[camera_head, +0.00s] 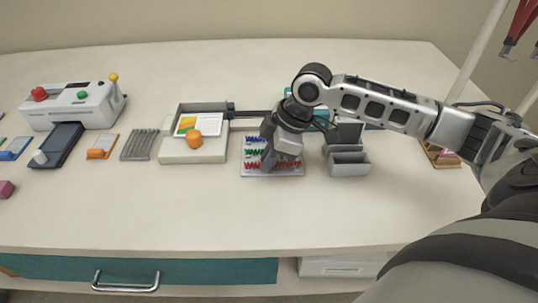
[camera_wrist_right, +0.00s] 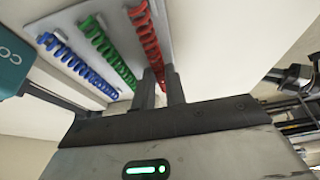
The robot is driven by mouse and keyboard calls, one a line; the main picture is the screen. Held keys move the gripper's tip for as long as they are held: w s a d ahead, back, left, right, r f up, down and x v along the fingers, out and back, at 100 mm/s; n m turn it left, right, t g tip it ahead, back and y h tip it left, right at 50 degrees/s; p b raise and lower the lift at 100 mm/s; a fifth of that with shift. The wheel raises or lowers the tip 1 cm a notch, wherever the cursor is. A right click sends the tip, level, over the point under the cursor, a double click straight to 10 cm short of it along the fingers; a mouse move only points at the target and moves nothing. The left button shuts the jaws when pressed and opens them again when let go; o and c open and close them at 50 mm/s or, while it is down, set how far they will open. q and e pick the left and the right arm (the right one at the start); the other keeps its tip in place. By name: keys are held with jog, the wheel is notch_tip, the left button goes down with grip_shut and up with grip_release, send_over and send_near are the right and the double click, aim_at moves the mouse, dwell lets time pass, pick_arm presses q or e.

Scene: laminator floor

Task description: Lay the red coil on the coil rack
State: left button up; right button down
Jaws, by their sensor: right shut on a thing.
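The red coil (camera_wrist_right: 147,38) lies in a row beside a green and a blue coil on a pale grey tray (camera_head: 272,176). My right gripper (camera_wrist_right: 164,92) points down over this tray and is shut on the near end of the red coil. In the head view the gripper (camera_head: 276,157) and wrist cover part of the coils. A grey ridged rack (camera_head: 140,144) with parallel grooves lies further left, with nothing on it. I cannot tell for certain which of the two is the coil rack. My left gripper is not in view.
A pale machine (camera_head: 200,150) with a sheet and an orange knob stands between the ridged rack and the coil tray. Grey open bins (camera_head: 348,165) stand right of the tray. A white laminator (camera_head: 75,106) is at the far left. The front of the table is clear.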

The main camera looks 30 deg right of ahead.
jog(key=c, duration=1.4)
grip_release()
jog(key=shift+o, duration=0.2)
jog(key=v, duration=1.6)
jog(key=shift+p, duration=0.4)
